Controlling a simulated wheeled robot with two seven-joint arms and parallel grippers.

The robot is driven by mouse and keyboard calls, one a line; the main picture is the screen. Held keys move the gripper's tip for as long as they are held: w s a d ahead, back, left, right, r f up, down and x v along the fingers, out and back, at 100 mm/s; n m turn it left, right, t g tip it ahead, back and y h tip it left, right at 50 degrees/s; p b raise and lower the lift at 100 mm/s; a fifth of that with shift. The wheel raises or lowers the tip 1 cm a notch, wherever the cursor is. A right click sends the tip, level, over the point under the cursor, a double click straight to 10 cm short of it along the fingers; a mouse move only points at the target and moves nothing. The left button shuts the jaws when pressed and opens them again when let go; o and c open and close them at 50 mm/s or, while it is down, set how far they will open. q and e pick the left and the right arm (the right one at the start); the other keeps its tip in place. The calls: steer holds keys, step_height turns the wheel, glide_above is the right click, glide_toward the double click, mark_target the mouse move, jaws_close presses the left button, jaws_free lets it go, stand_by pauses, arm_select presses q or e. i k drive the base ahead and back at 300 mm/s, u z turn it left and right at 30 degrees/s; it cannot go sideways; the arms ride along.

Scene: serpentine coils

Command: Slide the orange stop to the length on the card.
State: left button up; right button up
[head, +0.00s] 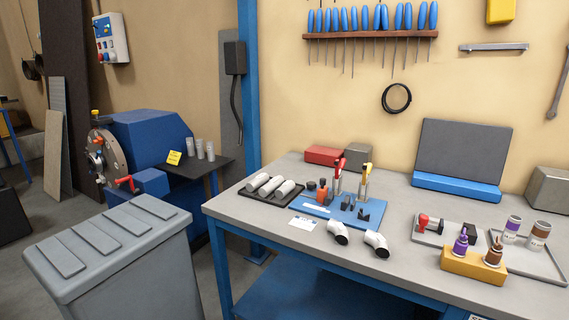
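A blue fixture plate (345,215) lies on the workbench. On its left part stands a small orange-red piece (323,190), which looks like the orange stop; a white strip (316,207) lies in front of it. A red-handled clamp (339,170) and a yellow-handled clamp (366,175) stand upright at the back of the plate. A small white card (303,223) lies on the bench in front of the plate; its print is too small to read. A yellow note (174,157) with dark writing stands beside the blue machine. Neither gripper is in view.
A black tray (250,195) of pale tubes is left of the plate. Two white elbow pieces (376,243) lie in front. Bottles stand in a yellow holder (473,266) and a grey tray (549,268) at right. A grey bin (110,250) stands left of the bench.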

mark_target(322, 192)
steer(key=z, duration=0.05)
steer(key=k, duration=0.65)
steer(key=u, duration=0.95)
steer(key=i, duration=1.5)
steer(key=z, duration=0.75)
